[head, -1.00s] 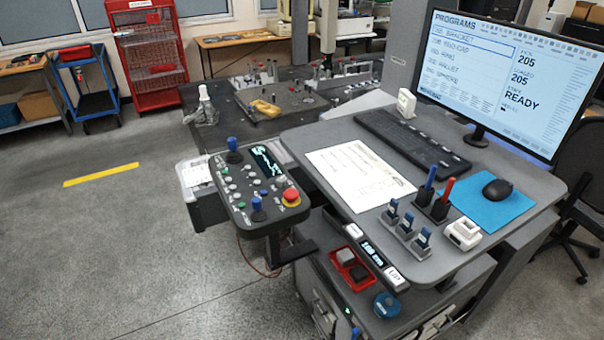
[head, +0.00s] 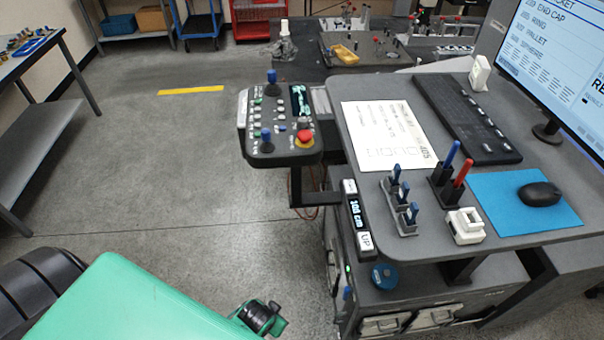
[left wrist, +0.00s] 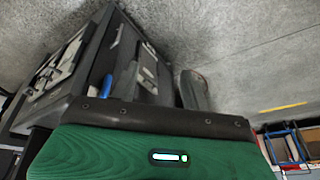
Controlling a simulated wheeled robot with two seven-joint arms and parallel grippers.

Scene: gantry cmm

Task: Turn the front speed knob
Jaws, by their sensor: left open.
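The dark control console (head: 255,160) stands left of the desk in the head view. It carries two blue-topped sticks, one at the back (head: 271,77) and one at the front (head: 266,138), a red button (head: 304,138), a small lit screen (head: 299,98) and several small knobs and buttons. I cannot tell which small knob is the front speed knob. My green left arm comes in at the bottom left, and my left gripper (head: 262,318) is at its dark end, low and well apart from the console. It is open; its fingertips are not clear. My right gripper is out of view.
The grey desk (head: 385,180) holds a keyboard (head: 465,120), paper, pen holders and a mouse. A cabinet (head: 400,295) stands below; it also shows in the left wrist view (left wrist: 75,70). A grey table (head: 40,130) is at left. The floor between is clear.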

